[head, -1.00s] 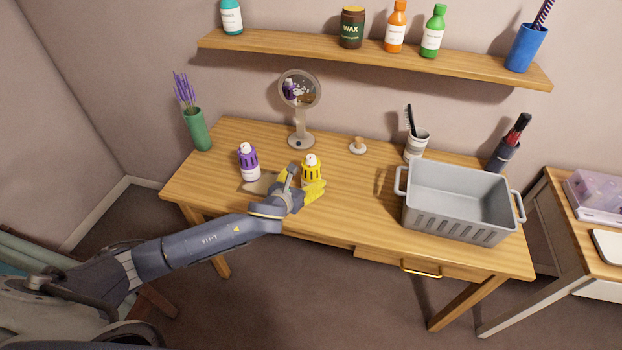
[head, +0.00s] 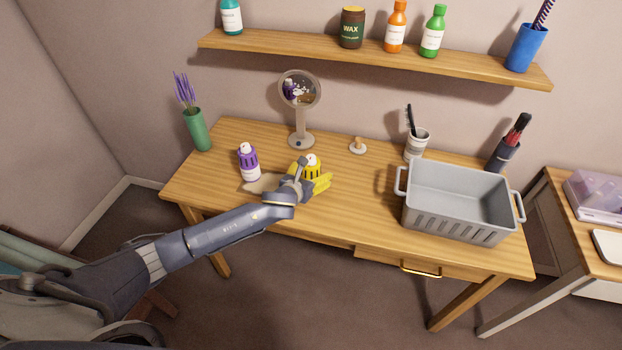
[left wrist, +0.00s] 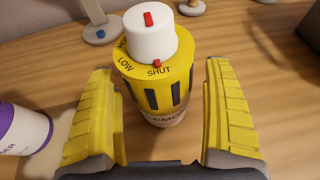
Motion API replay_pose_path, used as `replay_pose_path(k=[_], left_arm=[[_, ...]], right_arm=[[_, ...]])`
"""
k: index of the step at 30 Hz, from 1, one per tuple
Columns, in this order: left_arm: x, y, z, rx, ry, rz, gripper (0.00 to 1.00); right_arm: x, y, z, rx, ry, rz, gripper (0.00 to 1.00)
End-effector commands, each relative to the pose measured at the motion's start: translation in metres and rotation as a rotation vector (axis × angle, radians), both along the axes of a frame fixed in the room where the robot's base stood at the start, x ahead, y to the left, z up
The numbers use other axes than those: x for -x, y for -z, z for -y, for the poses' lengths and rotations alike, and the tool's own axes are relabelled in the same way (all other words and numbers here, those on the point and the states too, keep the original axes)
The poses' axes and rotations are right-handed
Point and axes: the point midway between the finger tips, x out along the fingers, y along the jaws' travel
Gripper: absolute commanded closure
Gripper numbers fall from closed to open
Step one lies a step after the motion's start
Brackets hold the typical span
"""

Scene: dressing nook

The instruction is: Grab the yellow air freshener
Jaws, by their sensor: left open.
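The yellow air freshener (head: 312,165) stands upright on the wooden table, partly hidden behind my left gripper in the head view. In the left wrist view the air freshener (left wrist: 152,75) shows a white cap with red marks and the words LOW and SHUT on its yellow collar. My left gripper (head: 312,179) is open, and its yellow fingers (left wrist: 160,105) lie to either side of the air freshener's lower part, with a visible gap on each side. My right gripper is not in view.
A round mirror (head: 300,112) and a small wooden-handled object (head: 358,147) stand behind. A grey basket (head: 460,219) takes up the table's right side.

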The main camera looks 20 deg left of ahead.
Motion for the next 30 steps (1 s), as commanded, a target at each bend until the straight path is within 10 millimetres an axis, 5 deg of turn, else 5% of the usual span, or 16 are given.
replay_pose_path(k=[3, 19, 30], left_arm=[[0.0001, -0.0001, 0.0, 0.0, 0.0, 0.0, 0.17], [0.0003, 0.0, -0.0001, 0.0, 0.0, 0.0, 0.79], [-0.0004, -0.0047, -0.0005, 0.0, -0.001, 0.001, 0.79]], right_arm=[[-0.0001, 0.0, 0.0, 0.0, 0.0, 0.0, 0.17], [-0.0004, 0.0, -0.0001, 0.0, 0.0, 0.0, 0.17], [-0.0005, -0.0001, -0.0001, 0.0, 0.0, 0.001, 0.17]])
